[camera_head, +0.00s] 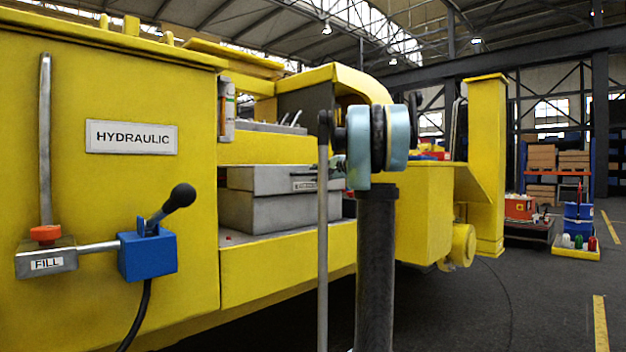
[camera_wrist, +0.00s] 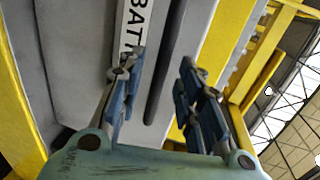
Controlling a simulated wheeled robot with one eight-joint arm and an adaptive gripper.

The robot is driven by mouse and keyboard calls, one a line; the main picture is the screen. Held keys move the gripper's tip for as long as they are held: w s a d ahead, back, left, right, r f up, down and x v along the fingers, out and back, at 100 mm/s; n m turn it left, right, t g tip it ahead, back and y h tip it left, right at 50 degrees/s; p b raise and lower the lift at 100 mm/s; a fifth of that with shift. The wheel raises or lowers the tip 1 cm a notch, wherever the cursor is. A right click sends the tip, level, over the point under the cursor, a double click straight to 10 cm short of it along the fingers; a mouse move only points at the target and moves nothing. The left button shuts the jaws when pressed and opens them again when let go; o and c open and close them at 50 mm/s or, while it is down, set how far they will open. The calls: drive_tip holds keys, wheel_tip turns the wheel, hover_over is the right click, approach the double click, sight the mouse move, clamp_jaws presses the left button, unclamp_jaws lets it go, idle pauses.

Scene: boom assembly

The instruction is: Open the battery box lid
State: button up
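The grey battery box (camera_head: 250,212) sits in a recess of the yellow machine in the head view. Its lid (camera_head: 255,180) lies flat on it and looks shut. A white label (camera_head: 305,185) is on the lid's front edge; in the wrist view the label (camera_wrist: 133,25) reads "BATT". My gripper (camera_wrist: 160,72) is open and empty, its blue fingers spread in front of the box's labelled face. A long dark bar or slot (camera_wrist: 172,60) shows between the fingers; I cannot tell which. In the head view my arm hides most of the gripper and the box's right end.
Yellow machine beams (camera_head: 270,150) run above and below the recess. A blue lever valve (camera_head: 147,255) and a FILL block (camera_head: 46,260) stick out at left. A yellow post (camera_head: 487,165) stands at right. The floor (camera_head: 540,310) at the lower right is mostly clear.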

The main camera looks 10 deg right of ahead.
sight(315, 174)
drive_tip(key=shift+x, duration=1.5)
clamp_jaws()
drive_tip(key=shift+a, duration=0.1)
